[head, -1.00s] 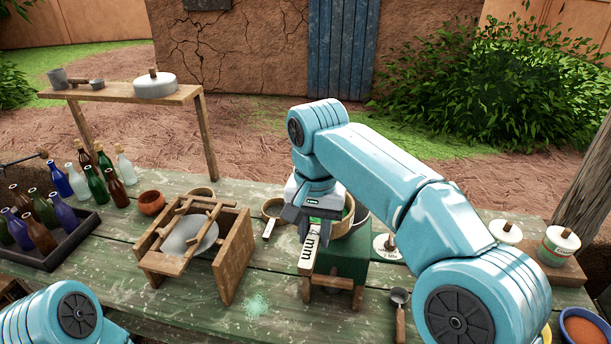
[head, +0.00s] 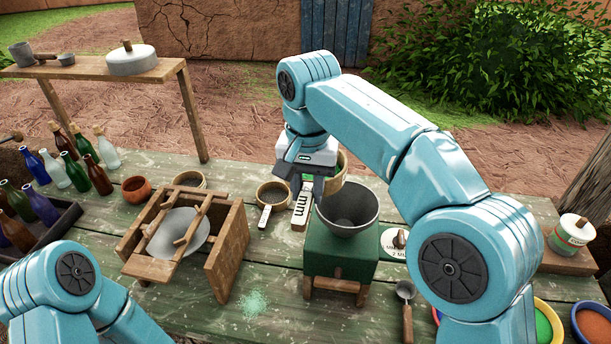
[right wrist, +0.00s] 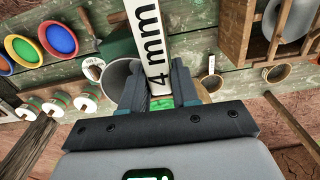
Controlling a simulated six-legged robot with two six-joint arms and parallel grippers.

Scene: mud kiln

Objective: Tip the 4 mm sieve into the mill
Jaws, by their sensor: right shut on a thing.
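My right gripper (head: 307,184) is shut on the pale handle of the 4 mm sieve, whose wooden rim (head: 341,172) shows partly behind the gripper. Green material shows inside it. The handle, marked "4 mm" (right wrist: 153,45) in the right wrist view, points toward my side. The mill is a green box (head: 340,252) with a grey open hopper (head: 348,212). The sieve is behind and slightly left of the hopper in the head view; its exact height is unclear. The hopper (right wrist: 119,75) is left of the handle in the wrist view. My left gripper is out of view.
Another sieve (head: 272,195) with a labelled handle lies left of the mill. A wooden frame (head: 229,255) with a grey bowl stands farther left. A scoop (head: 406,300) lies right of the mill, near bowls of coloured powder (head: 595,322). Pale green powder (head: 254,302) is spilled on the table.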

